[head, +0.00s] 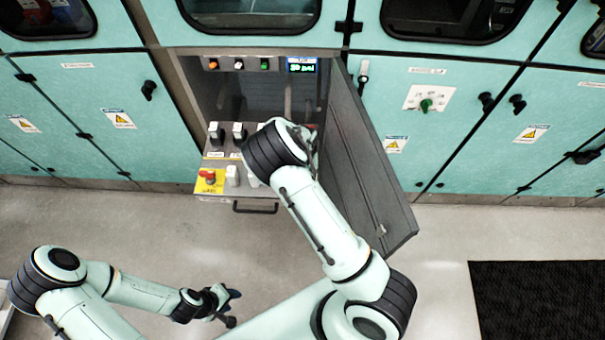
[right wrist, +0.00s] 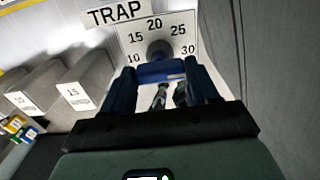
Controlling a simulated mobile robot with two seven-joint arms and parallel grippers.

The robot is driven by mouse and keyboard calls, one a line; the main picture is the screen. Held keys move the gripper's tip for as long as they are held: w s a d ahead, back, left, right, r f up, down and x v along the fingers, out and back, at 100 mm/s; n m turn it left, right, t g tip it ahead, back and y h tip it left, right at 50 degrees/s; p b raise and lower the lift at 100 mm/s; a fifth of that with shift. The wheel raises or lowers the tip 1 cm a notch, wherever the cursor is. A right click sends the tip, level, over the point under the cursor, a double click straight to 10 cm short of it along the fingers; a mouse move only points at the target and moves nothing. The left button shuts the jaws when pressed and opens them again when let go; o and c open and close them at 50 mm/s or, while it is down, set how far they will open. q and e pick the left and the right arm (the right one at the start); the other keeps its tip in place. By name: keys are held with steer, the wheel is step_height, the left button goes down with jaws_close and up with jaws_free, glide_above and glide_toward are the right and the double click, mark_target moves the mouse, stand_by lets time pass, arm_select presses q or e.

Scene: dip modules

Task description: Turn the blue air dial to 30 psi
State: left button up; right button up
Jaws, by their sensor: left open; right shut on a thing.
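The blue air dial (right wrist: 158,70) shows in the right wrist view, below the centre of a white scale plate (right wrist: 186,32) marked 10, 15, 20, 25 and 30. My right gripper (right wrist: 163,80) is shut on the dial, with a blue finger at each side of its bar. The bar lies nearly level in that picture; I cannot tell which number it points to. In the head view my right arm hides the dial and the right gripper. A small display (head: 301,66) shows green psi text; its first digit is blurred. My left gripper (head: 226,306) is open and empty above the floor.
The open cabinet door (head: 366,165) stands close at the right of my right arm. Grey switch blocks (right wrist: 92,75) sit left of the dial. A yellow-backed red button (head: 208,178) is at the panel's front left. A dark mat (head: 540,300) lies on the floor.

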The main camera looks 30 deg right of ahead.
stand_by(0.6)
steer(key=o, duration=1.1)
steer(key=shift+c, duration=0.2)
steer(key=shift+r, duration=0.1)
step_height(320, 180, up, 13)
steer(key=shift+r, duration=0.15)
